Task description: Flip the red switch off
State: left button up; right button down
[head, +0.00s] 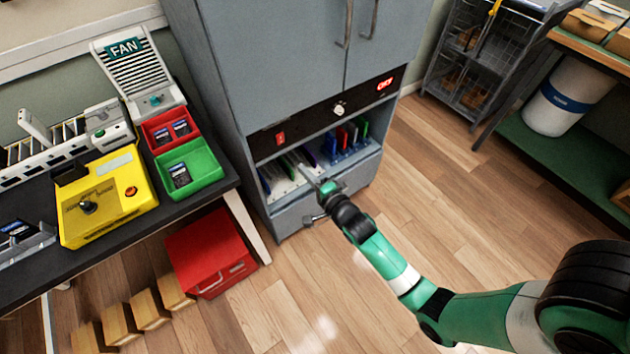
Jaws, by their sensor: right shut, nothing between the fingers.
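The red switch (280,138) is a small red rocker at the left of the black panel on the front of the grey cabinet (270,60). I cannot tell which way it is set. My right gripper (309,172) is shut and empty, at the mouth of the open shelf below the panel. It is below and to the right of the switch, apart from it. My left gripper is not in view.
The panel also has a white knob (338,109) and a lit red display (385,84). Coloured upright items stand in a blue rack (349,143). A table at left holds a yellow box (104,198), a red tray (168,132) and a green tray (204,157).

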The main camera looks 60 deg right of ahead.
jog(key=s, duration=0.1)
jog(key=s+a, duration=0.1)
jog(key=s, duration=0.1)
jog(key=s+a, duration=0.1)
jog(key=shift+s+f, duration=0.15)
jog(key=shift+f, duration=0.15)
